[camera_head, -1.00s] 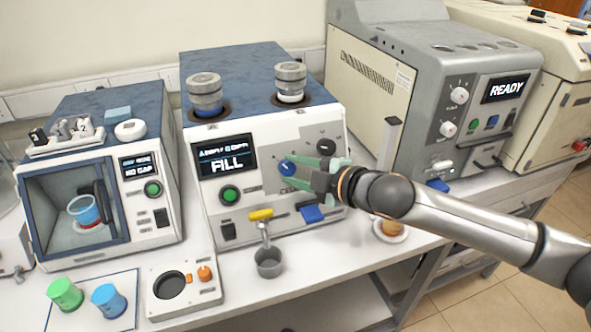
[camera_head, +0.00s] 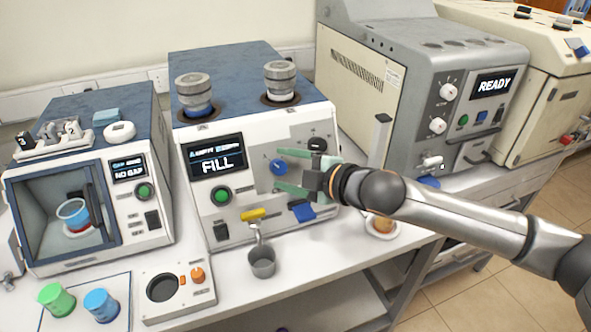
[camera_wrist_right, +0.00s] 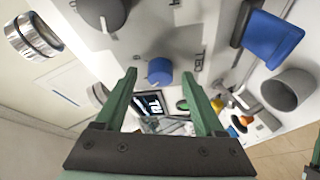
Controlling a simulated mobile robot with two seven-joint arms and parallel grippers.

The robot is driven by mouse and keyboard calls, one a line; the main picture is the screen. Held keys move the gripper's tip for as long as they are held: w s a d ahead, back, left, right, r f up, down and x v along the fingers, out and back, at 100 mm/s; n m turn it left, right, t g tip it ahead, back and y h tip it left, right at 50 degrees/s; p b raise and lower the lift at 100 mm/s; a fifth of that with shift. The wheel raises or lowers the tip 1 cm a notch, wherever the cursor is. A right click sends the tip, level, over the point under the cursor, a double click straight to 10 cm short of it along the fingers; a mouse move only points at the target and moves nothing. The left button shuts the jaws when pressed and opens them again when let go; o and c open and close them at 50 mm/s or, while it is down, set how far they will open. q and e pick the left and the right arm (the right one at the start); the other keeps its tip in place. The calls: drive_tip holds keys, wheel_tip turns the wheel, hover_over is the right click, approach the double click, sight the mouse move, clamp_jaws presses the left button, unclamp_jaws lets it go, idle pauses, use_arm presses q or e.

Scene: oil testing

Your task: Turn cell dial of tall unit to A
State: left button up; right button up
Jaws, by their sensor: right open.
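The cell dial is a blue round knob (camera_head: 277,167) on the grey front panel of the middle white unit (camera_head: 262,128). In the right wrist view the blue knob (camera_wrist_right: 160,70) has a CELL label beside it. My right gripper (camera_head: 277,169) is open, one finger above the knob and one below; in the wrist view the spread fingers (camera_wrist_right: 159,73) lie either side of it with gaps. I cannot tell whether the tips reach past its face. The dial's setting is too small to read.
A black knob (camera_head: 317,144) sits close above the upper finger. A yellow-handled tap (camera_head: 254,214) over a grey cup (camera_head: 262,262) and a blue lever (camera_head: 301,210) are below. A grey READY unit (camera_head: 430,90) stands right, a glass-doored unit (camera_head: 75,215) left.

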drive_tip(key=b+v, duration=0.1)
drive_tip(key=v, duration=1.1)
drive_tip(key=shift+s+d, duration=0.1)
drive_tip(key=shift+s, duration=0.1)
drive_tip(key=s+a+f+m+h, duration=0.2)
drive_tip(key=s+a+f+m, duration=0.35)
drive_tip(key=f, duration=0.35)
drive_tip(key=s+d+f+m+g+h, duration=0.75)
drive_tip(key=s+d+f+m, duration=0.65)
drive_tip(key=s+d+f, duration=0.45)
drive_tip(key=w+a+f+t+y, duration=0.1)
drive_tip(key=w+a+f+t, duration=0.1)
drive_tip(key=f, duration=0.3)
drive_tip(key=w+a+f+t+y, duration=0.1)
drive_tip(key=w+a+f+t, duration=0.1)
drive_tip(key=f, duration=0.4)
drive_tip(key=shift+w+a+t, duration=0.25)
drive_tip(key=shift+a+t, duration=0.45)
drive_tip(key=shift+t, duration=0.45)
